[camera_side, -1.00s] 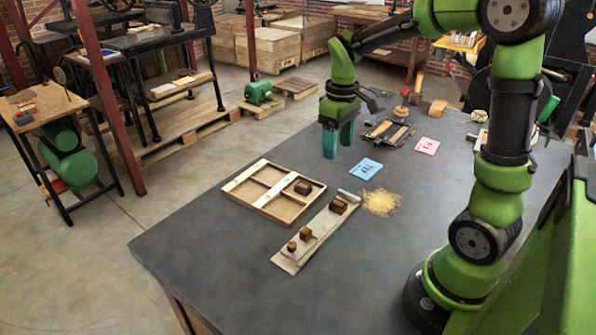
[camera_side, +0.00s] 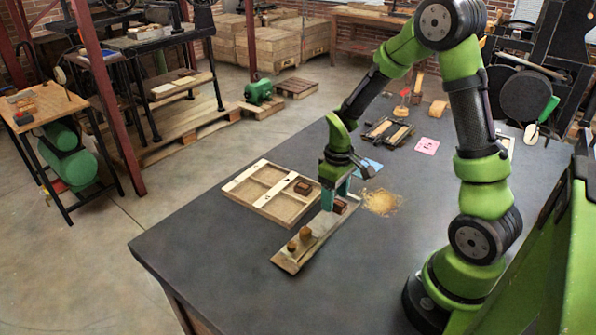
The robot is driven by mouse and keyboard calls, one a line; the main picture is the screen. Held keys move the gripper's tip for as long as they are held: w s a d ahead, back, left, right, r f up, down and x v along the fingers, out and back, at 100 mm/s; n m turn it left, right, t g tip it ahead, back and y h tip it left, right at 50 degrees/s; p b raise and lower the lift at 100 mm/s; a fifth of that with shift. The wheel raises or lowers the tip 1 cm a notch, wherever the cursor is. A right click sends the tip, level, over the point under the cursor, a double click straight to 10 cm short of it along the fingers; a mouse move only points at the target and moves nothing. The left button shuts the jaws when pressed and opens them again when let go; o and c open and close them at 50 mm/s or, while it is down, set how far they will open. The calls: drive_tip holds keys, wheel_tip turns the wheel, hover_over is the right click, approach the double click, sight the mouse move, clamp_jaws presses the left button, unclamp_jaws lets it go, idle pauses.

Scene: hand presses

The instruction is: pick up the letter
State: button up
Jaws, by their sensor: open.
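The letter is probably one of the small brown blocks on a narrow wooden strip (camera_side: 286,262); which one, I cannot tell. Two small blocks, one (camera_side: 291,246) at the near end and another (camera_side: 305,232) just behind it, stand on the strip. A larger dark brown block (camera_side: 340,206) sits farther back on it. My gripper (camera_side: 335,199) is open, with teal fingers pointing down over the back part of the strip, beside the larger block. The fingers partly hide this block and the strip; I cannot tell whether they touch it.
A shallow divided wooden tray (camera_side: 249,200) with a brown block (camera_side: 303,187) inside lies left of my gripper. A blue card (camera_side: 370,164) is partly hidden behind my gripper. A tan powdery patch (camera_side: 382,202) lies right, a pink card (camera_side: 427,146) farther back. The front table is clear.

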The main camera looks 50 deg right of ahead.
drive_tip(key=shift+f, duration=0.55)
drive_tip(key=c, duration=1.1)
